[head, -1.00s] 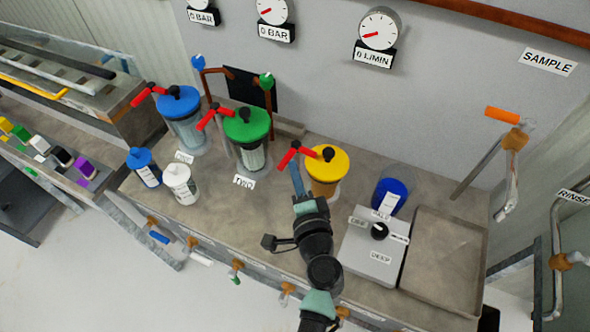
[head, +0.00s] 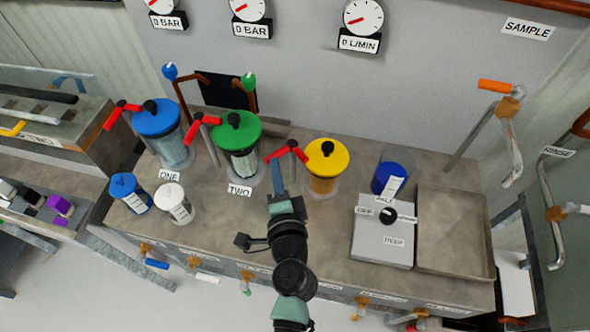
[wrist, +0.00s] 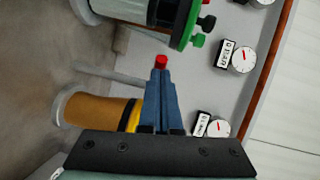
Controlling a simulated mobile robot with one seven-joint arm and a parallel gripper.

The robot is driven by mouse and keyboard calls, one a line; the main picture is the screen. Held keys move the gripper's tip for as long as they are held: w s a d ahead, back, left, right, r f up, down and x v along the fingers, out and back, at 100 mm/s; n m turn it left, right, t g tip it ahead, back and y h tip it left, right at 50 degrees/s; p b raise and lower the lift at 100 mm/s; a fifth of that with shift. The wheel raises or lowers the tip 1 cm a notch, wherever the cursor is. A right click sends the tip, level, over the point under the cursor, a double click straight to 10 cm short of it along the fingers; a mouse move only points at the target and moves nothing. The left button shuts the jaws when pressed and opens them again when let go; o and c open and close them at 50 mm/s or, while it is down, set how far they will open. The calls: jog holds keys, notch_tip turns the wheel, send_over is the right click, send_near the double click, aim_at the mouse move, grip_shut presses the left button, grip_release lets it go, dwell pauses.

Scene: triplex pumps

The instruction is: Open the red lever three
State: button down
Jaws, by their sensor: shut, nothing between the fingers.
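The red lever three (head: 300,154) sits on a grey post beside the yellow-lidded canister (head: 327,155), with red arms to the left and right of its pivot. My gripper (head: 276,165) reaches up from the front, its blue fingers shut and empty. The fingertips are close below the lever's left arm. In the wrist view a red lever end (wrist: 161,61) shows right at the tips of my shut gripper (wrist: 160,72); I cannot tell whether they touch. The yellow-banded canister (wrist: 95,112) lies left of the fingers there.
The green-lidded canister (head: 238,135) and blue-lidded canister (head: 158,125) stand to the left with their own red levers. A grey box with a black knob (head: 388,214), a blue container (head: 394,178) and an empty tray (head: 455,235) are to the right. Gauges (head: 362,17) hang behind.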

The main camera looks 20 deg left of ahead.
jog(key=shift+w+a, duration=0.15)
jog(key=shift+a, duration=0.5)
jog(key=shift+w+a, duration=0.15)
jog(key=shift+a, duration=0.55)
